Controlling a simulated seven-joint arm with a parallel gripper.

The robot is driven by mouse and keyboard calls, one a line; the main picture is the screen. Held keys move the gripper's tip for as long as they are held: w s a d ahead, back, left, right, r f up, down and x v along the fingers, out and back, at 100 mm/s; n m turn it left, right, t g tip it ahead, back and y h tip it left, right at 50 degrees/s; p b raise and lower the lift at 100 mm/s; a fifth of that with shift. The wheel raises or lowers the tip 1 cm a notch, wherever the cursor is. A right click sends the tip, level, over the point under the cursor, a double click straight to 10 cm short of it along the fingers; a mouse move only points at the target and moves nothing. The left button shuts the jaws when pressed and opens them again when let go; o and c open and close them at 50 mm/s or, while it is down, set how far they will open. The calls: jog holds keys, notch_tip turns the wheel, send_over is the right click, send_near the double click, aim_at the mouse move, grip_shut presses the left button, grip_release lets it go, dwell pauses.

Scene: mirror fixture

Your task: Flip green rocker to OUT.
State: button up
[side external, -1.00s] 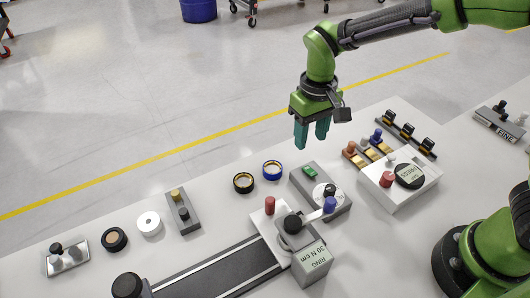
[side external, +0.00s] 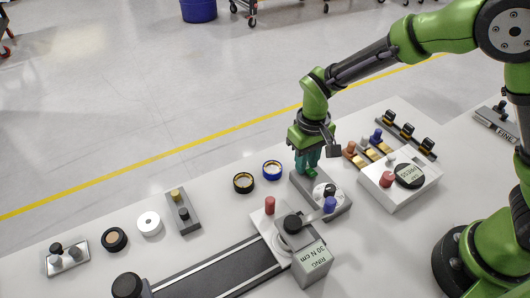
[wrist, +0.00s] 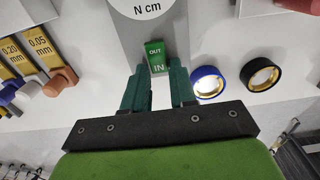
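The green rocker (wrist: 155,56) sits on a grey box, marked OUT at its far end and IN at the end nearer my gripper in the wrist view. I cannot tell for sure which end is pressed down. My gripper (wrist: 159,74) is open, its two teal fingers apart, with the rocker just ahead of the gap between the fingertips. In the side external view my gripper (side external: 307,171) is low over the left end of the grey box (side external: 336,207) and largely hides the rocker. Contact with the rocker cannot be made out.
A blue-rimmed ring (side external: 272,170) and a black ring (side external: 243,183) lie left of the box. A round dial (side external: 325,191) is on the same box. Brass gauge blocks (side external: 366,153) and a white press unit (side external: 400,182) stand to the right.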

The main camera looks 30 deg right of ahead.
grip_shut()
jog(key=shift+s+r+t, duration=0.1)
jog(key=shift+s+t, duration=0.25)
jog(key=shift+t, duration=0.8)
jog(key=shift+s+r+t, duration=0.1)
jog(key=shift+s+t, duration=0.2)
jog(key=shift+t, duration=0.85)
jog(key=shift+o, duration=2.3)
grip_release()
jog(key=shift+r, duration=0.1)
jog(key=v, duration=1.6)
jog(key=shift+s+r, duration=0.15)
jog(key=shift+r, duration=0.2)
